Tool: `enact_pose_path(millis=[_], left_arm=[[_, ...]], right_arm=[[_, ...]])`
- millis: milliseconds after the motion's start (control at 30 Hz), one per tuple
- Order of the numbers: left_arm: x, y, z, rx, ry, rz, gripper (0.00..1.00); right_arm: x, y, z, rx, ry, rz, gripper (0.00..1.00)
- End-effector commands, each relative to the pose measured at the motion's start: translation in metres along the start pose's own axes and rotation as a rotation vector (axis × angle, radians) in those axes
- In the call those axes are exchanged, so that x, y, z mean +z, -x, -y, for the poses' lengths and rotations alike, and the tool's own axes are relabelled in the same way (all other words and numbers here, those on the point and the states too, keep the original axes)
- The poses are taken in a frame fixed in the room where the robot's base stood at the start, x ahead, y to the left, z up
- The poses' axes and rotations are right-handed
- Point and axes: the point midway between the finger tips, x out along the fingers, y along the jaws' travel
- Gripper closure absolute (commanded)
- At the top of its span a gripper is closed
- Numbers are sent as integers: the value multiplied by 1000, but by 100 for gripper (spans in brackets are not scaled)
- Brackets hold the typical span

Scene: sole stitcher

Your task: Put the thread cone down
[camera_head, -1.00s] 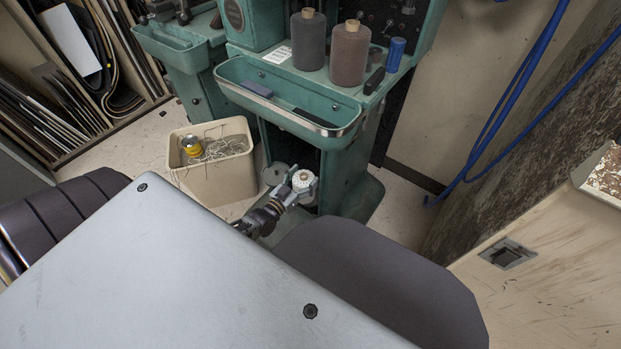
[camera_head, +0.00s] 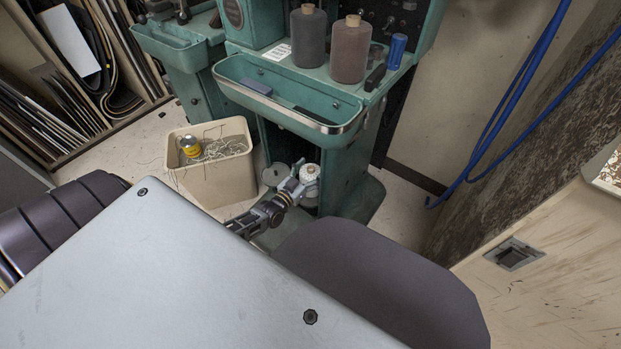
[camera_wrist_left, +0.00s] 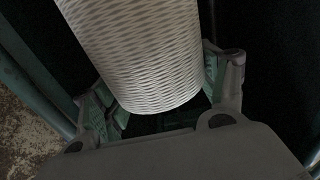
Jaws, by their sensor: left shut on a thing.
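My left gripper (camera_head: 302,181) is shut on a white thread cone (camera_head: 310,172), low in front of the green machine's lower part. In the left wrist view the thread cone (camera_wrist_left: 140,50) shows a pale woven pattern and sits between the two fingers of the gripper (camera_wrist_left: 163,98). Whether the cone touches any surface is not clear. A dark grey thread cone (camera_head: 308,38) and a brown thread cone (camera_head: 349,52) stand upright on the machine's shelf. My right gripper is in neither view.
The green machine (camera_head: 350,185) has a trough (camera_head: 335,127) with a metal rim above my gripper. A beige bin (camera_head: 222,180) with thread scraps and a yellow can (camera_head: 190,146) stands to the left. A blue cylinder (camera_head: 396,50) stands on the shelf. Blue hoses (camera_head: 500,110) hang at right.

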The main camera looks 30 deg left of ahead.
Motion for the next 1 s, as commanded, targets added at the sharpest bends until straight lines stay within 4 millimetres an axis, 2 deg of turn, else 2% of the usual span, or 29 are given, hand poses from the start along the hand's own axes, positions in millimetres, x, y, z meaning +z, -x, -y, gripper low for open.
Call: enact_pose_path(millis=[100,333,967,1000], left_arm=[[13,1,0,0,0,2,75],[28,1,0,0,0,1,75],[34,1,0,-1,0,1,75],[34,1,0,0,0,3,22]], right_arm=[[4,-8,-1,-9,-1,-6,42],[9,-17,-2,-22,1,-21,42],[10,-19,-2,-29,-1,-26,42],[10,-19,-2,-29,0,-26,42]])
